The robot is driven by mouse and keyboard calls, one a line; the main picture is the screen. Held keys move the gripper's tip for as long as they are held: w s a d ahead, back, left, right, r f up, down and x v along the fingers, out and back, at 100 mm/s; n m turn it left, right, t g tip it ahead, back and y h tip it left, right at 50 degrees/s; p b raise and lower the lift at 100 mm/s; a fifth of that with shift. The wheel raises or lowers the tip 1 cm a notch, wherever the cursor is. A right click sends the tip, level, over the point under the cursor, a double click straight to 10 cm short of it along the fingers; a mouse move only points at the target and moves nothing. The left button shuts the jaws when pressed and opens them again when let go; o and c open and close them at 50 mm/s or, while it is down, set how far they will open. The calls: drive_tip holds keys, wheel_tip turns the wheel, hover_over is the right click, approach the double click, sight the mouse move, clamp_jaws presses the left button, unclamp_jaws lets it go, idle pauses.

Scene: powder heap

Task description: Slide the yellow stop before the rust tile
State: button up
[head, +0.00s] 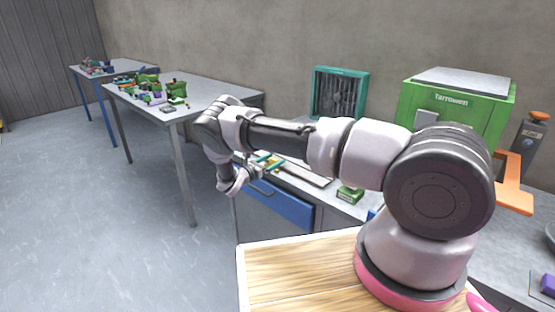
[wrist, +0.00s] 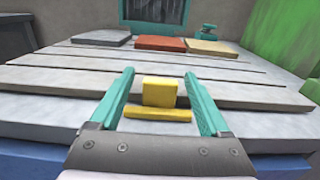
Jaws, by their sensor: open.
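The yellow stop (wrist: 160,92), an upright block with a low bar at its near side, sits on the grey slatted surface (wrist: 240,96) in the wrist view. My gripper (wrist: 159,74) is open, with one teal finger on each side of the stop's block. Gaps show between the block and both fingers. The rust tile (wrist: 160,44) lies farther back, roughly straight beyond the stop, between a grey tile (wrist: 101,38) and a tan tile (wrist: 211,48). In the head view my arm covers much of this area, and the stop is too small to make out clearly.
A teal knob (wrist: 208,32) is behind the tan tile. A small green box (head: 349,195) sits on the bench. The slats between stop and tiles are clear.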

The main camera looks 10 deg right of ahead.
drive_tip(key=v, duration=0.7)
drive_tip(key=shift+s+a, duration=0.2)
drive_tip(key=shift+a, duration=0.05)
drive_tip(key=s+d+r+m+g+y, duration=0.35)
drive_tip(key=d+r+m, duration=0.2)
drive_tip(key=r, duration=0.45)
drive_tip(key=s+d+r+m+g+y, duration=0.2)
drive_tip(key=s+d+r+m+g, duration=0.3)
drive_tip(key=r, duration=0.6)
drive_tip(key=s+d+r+m+g+y, duration=0.2)
drive_tip(key=s+d+r+m+y, duration=0.15)
drive_tip(key=r+m, duration=0.5)
drive_tip(key=s+r+m+t+y, duration=0.3)
drive_tip(key=s+r+m, duration=0.2)
drive_tip(key=s+r, duration=0.4)
drive_tip(key=s+r+m+t+y, duration=0.4)
drive_tip(key=s+r, duration=0.6)
drive_tip(key=s, duration=0.8)
drive_tip(key=shift+m+y, duration=0.3)
drive_tip(key=shift+m, duration=0.4)
